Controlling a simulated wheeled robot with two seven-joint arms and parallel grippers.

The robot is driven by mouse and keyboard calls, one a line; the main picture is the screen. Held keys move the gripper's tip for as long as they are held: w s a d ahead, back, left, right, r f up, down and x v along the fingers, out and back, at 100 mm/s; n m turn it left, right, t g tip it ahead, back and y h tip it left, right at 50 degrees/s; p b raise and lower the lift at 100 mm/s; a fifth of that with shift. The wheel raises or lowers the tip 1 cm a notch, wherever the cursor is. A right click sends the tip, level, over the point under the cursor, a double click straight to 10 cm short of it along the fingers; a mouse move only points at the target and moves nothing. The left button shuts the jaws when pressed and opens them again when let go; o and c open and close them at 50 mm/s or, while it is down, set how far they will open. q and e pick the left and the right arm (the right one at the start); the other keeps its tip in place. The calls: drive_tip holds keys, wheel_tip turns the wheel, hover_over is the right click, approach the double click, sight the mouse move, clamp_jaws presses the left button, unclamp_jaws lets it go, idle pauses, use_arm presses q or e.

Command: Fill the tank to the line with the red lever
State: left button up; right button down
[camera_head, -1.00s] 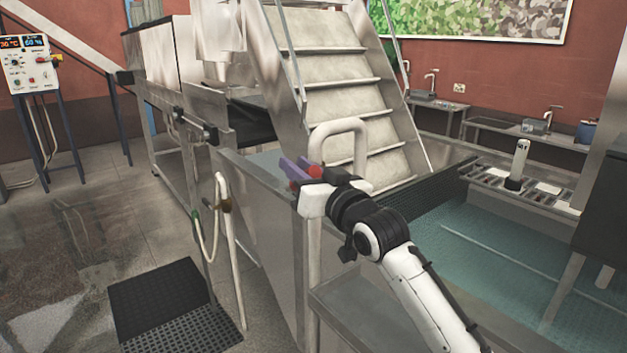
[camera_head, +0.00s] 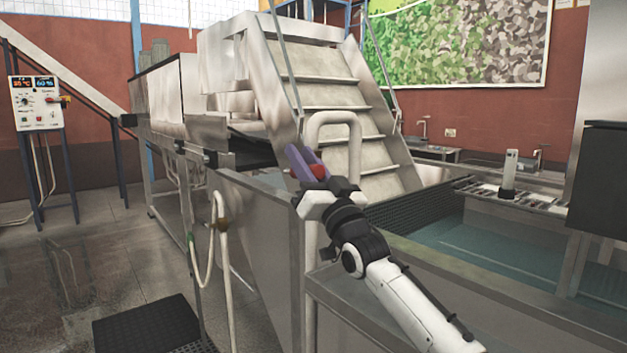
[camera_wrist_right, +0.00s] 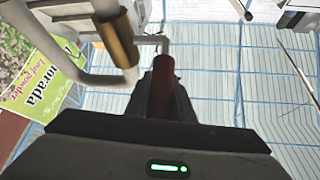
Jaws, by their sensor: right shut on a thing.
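The red lever (camera_wrist_right: 162,85) shows in the right wrist view, between the dark fingers of my right gripper (camera_wrist_right: 162,100). In the head view my right gripper (camera_head: 308,166) has purple fingers shut on the red lever (camera_head: 318,171), of which only a small red part shows. The gripper is in front of a white bent pipe. The metal tank (camera_head: 440,262) stands at the right with greenish water (camera_head: 480,250) in it. A faint pale line shows low in the water at the right. My left gripper is not in view.
A brass fitting (camera_wrist_right: 118,40) on a white pipe is close beside the lever in the wrist view. Metal steps (camera_head: 325,90) rise behind the gripper. A control panel (camera_head: 36,103) stands far left. A black mat (camera_head: 145,322) lies on open floor.

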drive_tip(key=f+t+b, duration=0.1)
drive_tip(key=b, duration=0.1)
drive_tip(key=shift+s+f+b, duration=0.15)
drive_tip(key=shift+f+b, duration=0.05)
drive_tip(key=shift+b, duration=0.15)
drive_tip(key=shift+s+d+m+t+y+b, duration=0.15)
drive_tip(key=shift+m+t+y+b, duration=0.15)
drive_tip(key=shift+t+b, duration=0.35)
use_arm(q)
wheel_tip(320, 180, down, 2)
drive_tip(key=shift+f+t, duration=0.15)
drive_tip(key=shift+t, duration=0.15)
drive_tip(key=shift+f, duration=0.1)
use_arm(e)
drive_tip(key=c, duration=1.5)
unclamp_jaws()
drive_tip(key=shift+r, duration=0.1)
drive_tip(key=shift+c, duration=0.2)
